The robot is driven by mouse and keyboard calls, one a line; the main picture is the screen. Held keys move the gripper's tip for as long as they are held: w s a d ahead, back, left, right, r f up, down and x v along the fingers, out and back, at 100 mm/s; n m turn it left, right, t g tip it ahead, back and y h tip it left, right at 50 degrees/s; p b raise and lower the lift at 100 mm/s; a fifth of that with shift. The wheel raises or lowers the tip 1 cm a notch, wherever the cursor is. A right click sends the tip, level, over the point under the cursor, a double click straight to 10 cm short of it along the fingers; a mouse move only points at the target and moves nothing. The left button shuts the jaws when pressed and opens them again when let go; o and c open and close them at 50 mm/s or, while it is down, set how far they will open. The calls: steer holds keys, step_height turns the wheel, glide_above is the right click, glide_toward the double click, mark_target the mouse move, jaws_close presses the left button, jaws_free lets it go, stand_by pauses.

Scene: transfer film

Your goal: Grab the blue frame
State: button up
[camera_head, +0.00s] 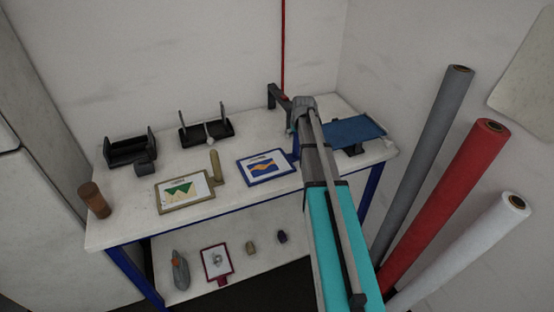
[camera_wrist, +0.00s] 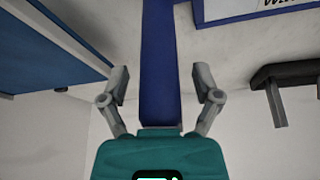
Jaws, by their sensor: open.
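The blue frame (camera_head: 266,167) lies on the tabletop in the head view, left of my arm, with a blue and orange picture in it. Its corner also shows at the top right of the wrist view (camera_wrist: 230,17). A blue upright bar, which looks like the frame's handle (camera_wrist: 160,60), runs between the fingers of my gripper (camera_wrist: 161,84). The gripper is open, with a gap on each side of the bar. In the head view my arm hides most of the gripper and part of the handle.
An olive frame (camera_head: 184,192) lies left on the table (camera_head: 130,218), near black stands (camera_head: 206,133) and a brown cylinder (camera_head: 94,200). A blue plate (camera_head: 355,131) is at the right. A red frame (camera_head: 216,263) lies on the lower shelf. Rolls (camera_head: 455,190) lean at the right.

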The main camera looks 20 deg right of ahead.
jaws_close()
stand_by(0.3)
steer(key=shift+r, duration=0.15)
steer(key=s+a+r+p, duration=0.5)
steer(key=s+r+p, duration=0.7)
steer(key=s+p, duration=0.1)
steer(key=shift+r, duration=0.35)
stand_by(0.3)
stand_by(0.6)
